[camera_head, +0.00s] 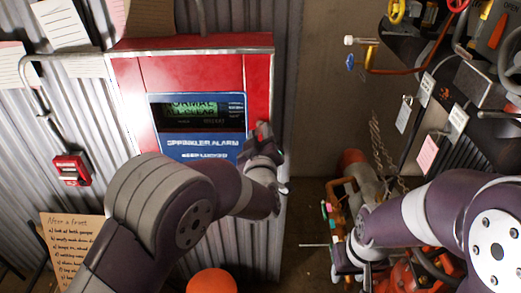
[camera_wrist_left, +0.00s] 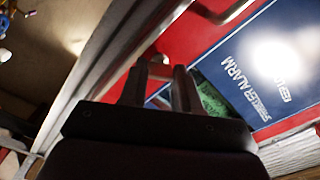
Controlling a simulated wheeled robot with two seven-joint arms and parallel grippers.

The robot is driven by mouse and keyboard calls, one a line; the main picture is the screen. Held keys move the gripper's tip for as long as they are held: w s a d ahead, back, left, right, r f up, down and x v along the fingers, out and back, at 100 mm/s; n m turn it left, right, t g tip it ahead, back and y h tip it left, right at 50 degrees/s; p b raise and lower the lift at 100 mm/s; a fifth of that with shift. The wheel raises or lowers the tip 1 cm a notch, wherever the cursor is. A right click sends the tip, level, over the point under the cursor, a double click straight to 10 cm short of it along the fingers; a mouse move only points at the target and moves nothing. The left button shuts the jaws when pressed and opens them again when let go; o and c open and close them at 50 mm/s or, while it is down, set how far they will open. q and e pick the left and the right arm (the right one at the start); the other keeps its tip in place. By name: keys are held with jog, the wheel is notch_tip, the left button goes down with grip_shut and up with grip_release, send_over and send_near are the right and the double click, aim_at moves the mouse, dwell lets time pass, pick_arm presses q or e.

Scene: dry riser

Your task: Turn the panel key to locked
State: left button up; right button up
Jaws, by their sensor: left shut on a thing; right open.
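The red alarm panel (camera_head: 188,72) hangs on the corrugated wall, with a blue plate (camera_head: 198,150) reading "SPRINKLER ALARM" and a lit green display (camera_head: 195,108). My left gripper (camera_head: 263,135) is at the panel's right edge, beside the plate. In the left wrist view its two fingers (camera_wrist_left: 162,85) are shut against the red face (camera_wrist_left: 185,38), next to the blue plate (camera_wrist_left: 265,60). The key is mostly hidden by the gripper, and its turn angle cannot be read. My right gripper (camera_head: 343,262) is low at right, open, away from the panel.
A small red call box (camera_head: 71,170) and a handwritten card (camera_head: 70,240) are on the wall at left. An orange ball-like object (camera_head: 212,281) is below the panel. Pipes, valves and hanging tags (camera_head: 404,114) crowd the right side.

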pick_arm(q)
jog(key=shift+n+b, duration=5.7)
jog(key=shift+b, duration=2.1)
jog(key=o, duration=1.1)
jog(key=shift+c, duration=0.2)
